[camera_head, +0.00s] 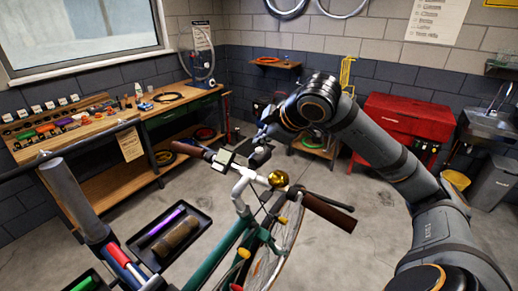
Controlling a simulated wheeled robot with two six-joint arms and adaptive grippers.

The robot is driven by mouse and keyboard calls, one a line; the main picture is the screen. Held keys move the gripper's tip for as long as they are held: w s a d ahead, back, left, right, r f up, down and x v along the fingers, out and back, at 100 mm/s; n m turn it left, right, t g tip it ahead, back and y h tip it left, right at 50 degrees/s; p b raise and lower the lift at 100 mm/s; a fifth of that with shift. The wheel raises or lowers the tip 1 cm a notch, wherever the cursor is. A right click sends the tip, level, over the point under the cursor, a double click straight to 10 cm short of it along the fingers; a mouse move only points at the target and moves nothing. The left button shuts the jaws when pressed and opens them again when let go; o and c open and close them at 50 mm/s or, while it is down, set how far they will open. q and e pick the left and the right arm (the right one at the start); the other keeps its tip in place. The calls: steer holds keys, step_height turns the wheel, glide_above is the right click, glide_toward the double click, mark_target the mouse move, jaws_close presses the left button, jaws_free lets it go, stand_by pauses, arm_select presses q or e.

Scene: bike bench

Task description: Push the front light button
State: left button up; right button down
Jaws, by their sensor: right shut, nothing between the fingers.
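A bicycle with a green frame (207,258) stands in the lower middle of the head view. Its handlebar has a brown grip (328,214) on the right and another brown grip (187,149) at the far left. A gold bell (278,178) and a dark device with a pale screen (221,160) sit on the bar. My right gripper (258,143) is shut and empty, reaching in over the handlebar beside this device. A small dark part (260,156) shows right at the gripper and may be the front light. Its button cannot be made out, nor whether the fingers touch it. My left gripper is out of view.
A wooden workbench (105,122) with tools stands at the left. A black tray (160,249) with a purple item lies on the left of the bike. A red cabinet (403,118) and a sink (488,122) stand along the back right. The floor right of the bike is clear.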

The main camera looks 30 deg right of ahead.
mark_target(261, 151)
stand_by(0.3)
steer(key=shift+f+b, duration=0.35)
steer(key=shift+f, duration=0.25)
stand_by(0.4)
steer(key=shift+r+p, duration=0.55)
steer(key=shift+r, duration=0.15)
step_height(261, 151, up, 6)
steer(key=p, duration=0.6)
